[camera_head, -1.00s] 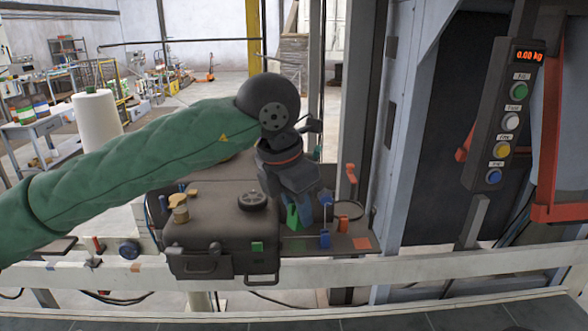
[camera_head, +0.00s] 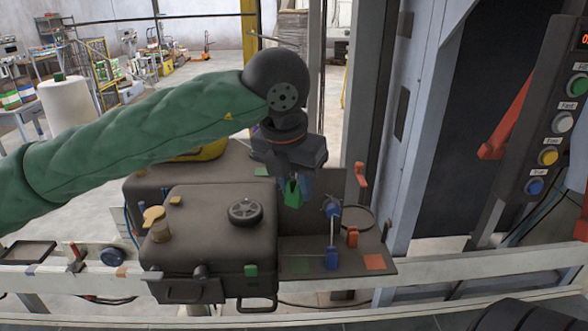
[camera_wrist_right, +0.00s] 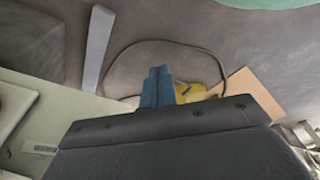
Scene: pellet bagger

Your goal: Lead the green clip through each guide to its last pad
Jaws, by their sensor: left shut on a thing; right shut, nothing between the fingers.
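The green clip (camera_head: 292,193) is between the blue fingers of my left gripper (camera_head: 297,186), in the head view. The gripper is shut on it and points down, above the back left of the dark board (camera_head: 300,248). A blue guide (camera_head: 332,259) stands on the board to the right of and nearer than the clip. Orange-red guides stand at the right (camera_head: 352,238) and farther back (camera_head: 361,173). A green pad (camera_head: 299,265) and an orange pad (camera_head: 374,262) lie near the front edge. My right gripper (camera_wrist_right: 158,86) shows in the right wrist view, shut and empty.
A dark case (camera_head: 215,225) with a black wheel-shaped knob (camera_head: 246,211) stands left of the board. A dark cable (camera_head: 358,211) loops at the back right. A grey machine column (camera_head: 410,130) rises right of the board. A pale rail (camera_head: 440,272) runs in front.

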